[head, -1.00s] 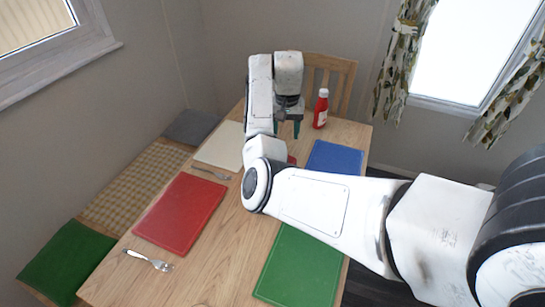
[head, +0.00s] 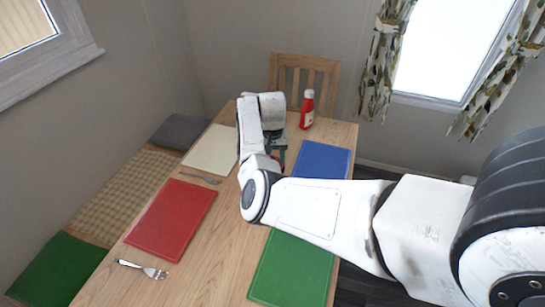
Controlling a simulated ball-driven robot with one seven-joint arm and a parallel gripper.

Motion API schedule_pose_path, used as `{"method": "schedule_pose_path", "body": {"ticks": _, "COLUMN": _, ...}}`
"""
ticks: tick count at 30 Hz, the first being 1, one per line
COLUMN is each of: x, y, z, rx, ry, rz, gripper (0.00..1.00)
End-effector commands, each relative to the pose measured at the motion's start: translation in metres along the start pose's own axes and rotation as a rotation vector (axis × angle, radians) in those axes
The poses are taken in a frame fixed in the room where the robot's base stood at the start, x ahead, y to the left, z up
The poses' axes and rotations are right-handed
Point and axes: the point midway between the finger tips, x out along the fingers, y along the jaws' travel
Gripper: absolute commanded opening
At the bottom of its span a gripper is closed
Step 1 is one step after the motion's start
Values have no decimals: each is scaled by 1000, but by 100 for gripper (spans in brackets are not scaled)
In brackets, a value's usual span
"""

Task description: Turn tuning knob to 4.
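No tuning knob can be made out in the head view. A small red patch (head: 283,155) shows at the table just below my gripper; most of it is hidden by my arm, and I cannot tell what it belongs to. My gripper (head: 276,155) points down over the far middle of the wooden table (head: 215,222), between the cream mat and the blue mat. Its fingertips are small and partly hidden behind my wrist, so I cannot tell whether they are open, shut or touching anything.
A red sauce bottle (head: 307,109) stands at the table's far end before a chair (head: 305,72). Cream (head: 212,150), red (head: 171,219), blue (head: 322,160) and green (head: 291,268) mats lie around. A fork (head: 143,269) lies near left. A bench (head: 128,190) lines the left wall.

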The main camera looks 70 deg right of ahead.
Motion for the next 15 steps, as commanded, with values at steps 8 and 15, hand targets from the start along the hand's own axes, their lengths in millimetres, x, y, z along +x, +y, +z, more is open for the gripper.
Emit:
{"method": "schedule_pose_path", "body": {"ticks": 8, "x": 0, "y": 0, "z": 0, "rx": 0, "ry": 0, "rz": 0, "gripper": 38}}
{"method": "schedule_pose_path", "body": {"ticks": 15, "x": 0, "y": 0, "z": 0, "rx": 0, "ry": 0, "rz": 0, "gripper": 15}}
